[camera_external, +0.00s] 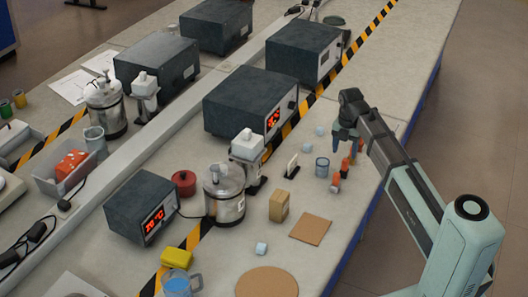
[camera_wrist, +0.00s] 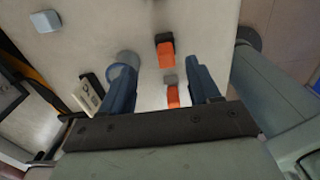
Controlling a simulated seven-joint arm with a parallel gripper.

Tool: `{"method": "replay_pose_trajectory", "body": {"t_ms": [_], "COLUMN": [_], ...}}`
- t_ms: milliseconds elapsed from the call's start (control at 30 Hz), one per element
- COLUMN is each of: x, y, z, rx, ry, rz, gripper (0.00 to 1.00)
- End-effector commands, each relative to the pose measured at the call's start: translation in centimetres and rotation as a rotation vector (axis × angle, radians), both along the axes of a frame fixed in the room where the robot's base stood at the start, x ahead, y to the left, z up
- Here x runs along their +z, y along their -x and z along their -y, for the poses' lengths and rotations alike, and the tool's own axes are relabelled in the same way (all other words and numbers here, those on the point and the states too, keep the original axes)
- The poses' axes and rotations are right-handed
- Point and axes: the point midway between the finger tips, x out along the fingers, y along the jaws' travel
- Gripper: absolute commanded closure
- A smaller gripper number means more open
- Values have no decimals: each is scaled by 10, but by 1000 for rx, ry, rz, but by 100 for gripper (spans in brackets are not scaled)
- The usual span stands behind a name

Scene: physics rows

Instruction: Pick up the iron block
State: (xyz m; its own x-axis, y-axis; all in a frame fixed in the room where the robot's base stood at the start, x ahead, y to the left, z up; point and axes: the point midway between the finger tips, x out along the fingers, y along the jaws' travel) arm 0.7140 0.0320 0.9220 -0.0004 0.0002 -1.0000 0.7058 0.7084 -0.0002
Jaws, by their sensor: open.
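No block is labelled, so I cannot tell for certain which one is iron. Small pale grey-blue cubes lie on the bench: one (camera_external: 320,130) left of my gripper (camera_external: 347,147), another (camera_external: 308,147) nearby and one (camera_external: 261,248) farther toward the front. A grey cube (camera_wrist: 45,21) also shows at the upper left of the wrist view. Orange pieces with dark grey parts, one of them here (camera_wrist: 165,52), show between and beyond the fingers of my gripper (camera_wrist: 160,66). My gripper is open, pointing down above the bench, with nothing visibly held.
A grey-blue cup (camera_external: 322,167) stands close to my gripper. A tan block (camera_external: 279,206), a brown square (camera_external: 311,228) and a round brown mat (camera_external: 267,282) lie toward the front. Dark instrument boxes (camera_external: 250,100) and a glass-sided vessel (camera_external: 224,193) stand to the left.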

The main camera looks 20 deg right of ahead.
Motion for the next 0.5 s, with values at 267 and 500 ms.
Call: {"method": "replay_pose_trajectory", "body": {"t_ms": [267,500], "x": [-31,-38], "y": [1,1], "z": [0,1], "rx": [-1,-2], "ry": [0,0], "rz": [-1,0], "gripper": [38,38]}}
